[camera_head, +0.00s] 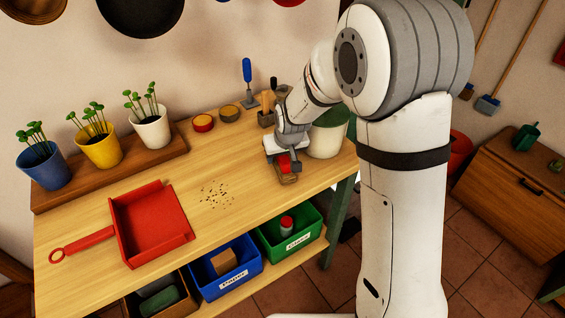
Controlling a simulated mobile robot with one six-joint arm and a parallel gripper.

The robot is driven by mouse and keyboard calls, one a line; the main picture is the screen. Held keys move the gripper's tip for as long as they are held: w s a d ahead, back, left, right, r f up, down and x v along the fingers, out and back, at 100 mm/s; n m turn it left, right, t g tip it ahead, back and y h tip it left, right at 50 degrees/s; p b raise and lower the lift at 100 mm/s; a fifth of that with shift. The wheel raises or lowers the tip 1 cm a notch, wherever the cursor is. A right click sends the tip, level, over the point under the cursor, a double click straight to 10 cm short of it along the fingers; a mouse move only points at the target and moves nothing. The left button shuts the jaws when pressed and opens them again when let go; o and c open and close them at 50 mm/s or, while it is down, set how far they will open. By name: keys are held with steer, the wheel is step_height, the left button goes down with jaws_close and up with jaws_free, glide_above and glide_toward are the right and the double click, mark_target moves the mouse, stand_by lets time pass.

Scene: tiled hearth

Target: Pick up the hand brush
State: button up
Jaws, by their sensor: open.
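What looks like the hand brush (285,166), a small red piece with a tan, wood-coloured part below it, is on the wooden bench top near its front right edge. My gripper (284,154) is open and pointing down, right at the red piece. The gripper and wrist hide much of the brush. I cannot tell whether the fingers stand around it or touch it.
A red dustpan (150,222) lies at the left of the bench, with dark crumbs (216,194) between it and my gripper. Potted seedlings (98,148) stand on a board behind. A pale pot (326,140) stands close right of my gripper. Bins (226,271) sit below.

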steer(key=shift+c, duration=0.3)
steer(key=c, duration=0.7)
steer(key=shift+r, duration=0.1)
steer(key=shift+c, duration=0.2)
steer(key=shift+r+p, duration=0.45)
step_height(320, 180, up, 18)
steer(key=shift+f, duration=0.25)
